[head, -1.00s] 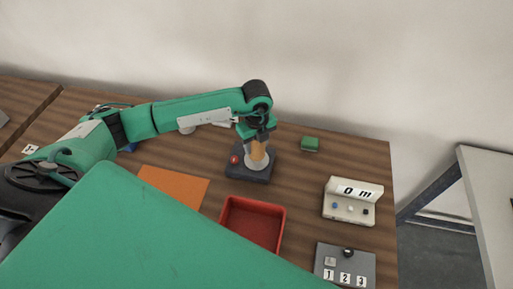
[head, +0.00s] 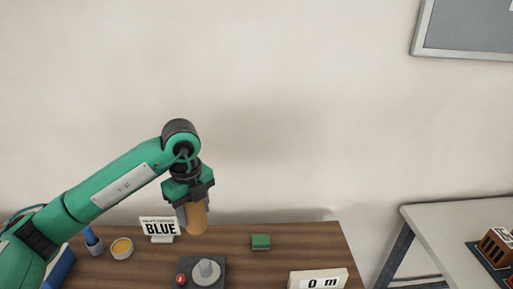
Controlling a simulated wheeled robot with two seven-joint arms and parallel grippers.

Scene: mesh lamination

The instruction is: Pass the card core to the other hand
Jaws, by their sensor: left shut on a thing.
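The card core (head: 196,218) is a tan-brown cylinder held roughly upright. My left gripper (head: 188,206) is shut on it, with the core hanging below the dark jaws. The core is in the air above the far part of the table, clear of the dark device (head: 222,270) under it. My right gripper is not in view.
A sign reading BLUE (head: 160,228), a small bowl with orange contents (head: 122,247) and a blue bottle (head: 93,240) stand at left. A green block (head: 261,241) and a white counter box (head: 318,279) are at right. A grey side table (head: 450,225) stands farther right.

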